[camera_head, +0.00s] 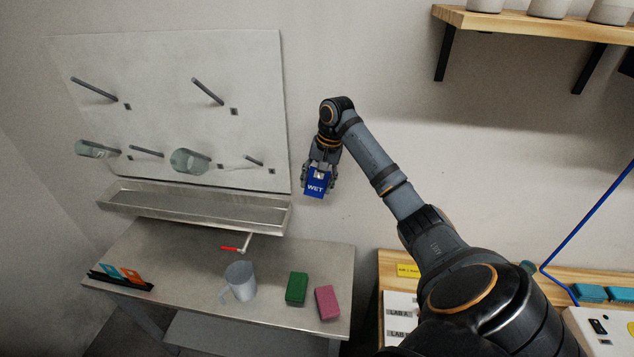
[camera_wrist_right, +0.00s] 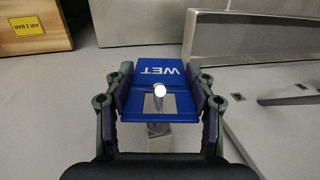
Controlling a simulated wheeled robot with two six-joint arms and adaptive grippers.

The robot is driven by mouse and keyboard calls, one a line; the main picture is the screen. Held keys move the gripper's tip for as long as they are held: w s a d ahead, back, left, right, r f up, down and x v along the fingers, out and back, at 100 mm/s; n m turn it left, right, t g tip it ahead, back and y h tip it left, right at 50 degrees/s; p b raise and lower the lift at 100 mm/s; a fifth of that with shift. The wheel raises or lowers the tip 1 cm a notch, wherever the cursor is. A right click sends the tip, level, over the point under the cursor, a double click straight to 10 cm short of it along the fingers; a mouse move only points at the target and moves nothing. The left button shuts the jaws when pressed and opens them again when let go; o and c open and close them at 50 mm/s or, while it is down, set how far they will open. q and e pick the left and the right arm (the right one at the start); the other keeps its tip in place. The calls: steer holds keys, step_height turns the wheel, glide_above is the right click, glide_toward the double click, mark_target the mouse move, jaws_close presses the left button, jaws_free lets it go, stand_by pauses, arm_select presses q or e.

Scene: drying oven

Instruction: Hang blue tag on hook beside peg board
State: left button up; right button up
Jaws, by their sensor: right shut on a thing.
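The blue tag (camera_head: 315,187), lettered WET, is held by my right gripper (camera_head: 320,178) just right of the pale peg board (camera_head: 190,85). In the right wrist view, the tag (camera_wrist_right: 157,73) lies between the two fingers of the right gripper (camera_wrist_right: 157,95), which is shut on it. The tag has a square opening. A metal hook (camera_wrist_right: 160,92) with a bright round tip shows at this opening and appears to pass through it; its square base shows below the tag. In the head view the hook is hidden. My left gripper is not in view.
A metal trough (camera_head: 190,206) runs under the board, whose pegs carry glassware. A metal table (camera_head: 190,265) holds a jug (camera_head: 240,281), a green block (camera_head: 297,288) and a pink block (camera_head: 327,302). A wooden shelf (camera_head: 530,25) is at upper right.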

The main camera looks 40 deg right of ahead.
stand_by(0.3)
steer(key=o, duration=0.9)
steer(key=s+a+r, duration=0.2)
steer(key=s+a, duration=0.4)
steer(key=a, duration=0.2)
steer(key=s+a+f+b, duration=0.2)
steer(key=f+b, duration=0.2)
steer(key=f, duration=0.4)
steer(key=s+a+f+g+h+b, duration=0.1)
steer(key=s+a+f+b, duration=0.1)
steer(key=f, duration=0.7)
steer(key=s+a+f+n+b, duration=0.1)
steer(key=s+f+b, duration=0.3)
steer(key=f, duration=0.5)
steer(key=shift+s+a+g+b, duration=0.2)
steer(key=shift+a+g+b, duration=0.1)
steer(key=shift+a+b, duration=0.7)
